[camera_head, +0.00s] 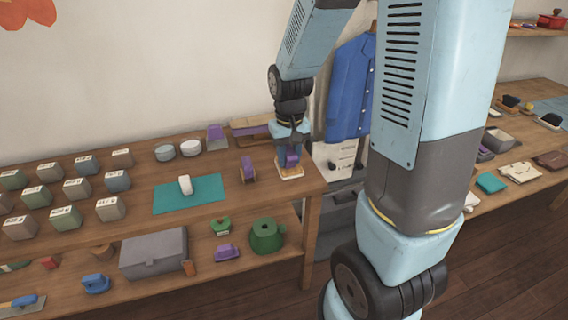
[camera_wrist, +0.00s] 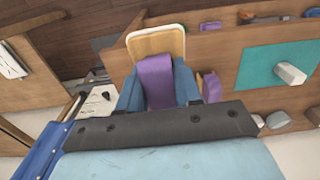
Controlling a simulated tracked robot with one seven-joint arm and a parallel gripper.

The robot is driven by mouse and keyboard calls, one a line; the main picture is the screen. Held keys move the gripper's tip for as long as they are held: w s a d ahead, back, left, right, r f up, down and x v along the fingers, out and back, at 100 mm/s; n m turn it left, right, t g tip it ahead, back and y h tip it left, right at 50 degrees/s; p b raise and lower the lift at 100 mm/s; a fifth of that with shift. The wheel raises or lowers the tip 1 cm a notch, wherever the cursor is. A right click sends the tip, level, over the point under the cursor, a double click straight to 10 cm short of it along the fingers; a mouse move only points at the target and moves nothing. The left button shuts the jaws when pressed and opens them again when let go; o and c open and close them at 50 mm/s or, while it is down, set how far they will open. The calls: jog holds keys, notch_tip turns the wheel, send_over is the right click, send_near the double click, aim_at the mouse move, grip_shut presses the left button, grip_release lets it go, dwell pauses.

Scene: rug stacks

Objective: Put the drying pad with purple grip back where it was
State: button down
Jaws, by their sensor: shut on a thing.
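The drying pad with the purple grip (camera_head: 291,172) is in my gripper (camera_head: 289,155), at the right end of the upper wooden tabletop. In the wrist view, my blue fingers (camera_wrist: 157,88) are shut on both sides of its purple grip (camera_wrist: 155,78). I cannot tell whether the pad touches the tabletop. The pad's underside is hidden.
Another purple-handled item (camera_head: 248,169) stands just left of the pad. A teal mat (camera_head: 205,200) carries a small white block (camera_head: 185,185). A purple wedge-shaped item (camera_head: 216,137) and a long brown item (camera_head: 250,124) lie behind. A blue shirt (camera_head: 350,88) hangs at right.

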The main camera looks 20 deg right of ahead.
jog(key=w+d+f, duration=0.1)
jog(key=w+f, duration=0.1)
jog(key=w, duration=0.2)
jog(key=w+d+f, duration=0.1)
jog(key=w+f, duration=0.5)
jog(key=w, duration=0.1)
jog(key=shift+w+d+f, duration=0.1)
jog(key=shift+w+d, duration=0.2)
jog(key=shift+d, duration=0.1)
jog(key=shift+w+d+f, duration=0.1)
jog(key=shift+w+f, duration=0.45)
jog(key=shift+f, duration=1.65)
jog(key=shift+f, duration=0.1)
jog(key=c, duration=0.8)
grip_release()
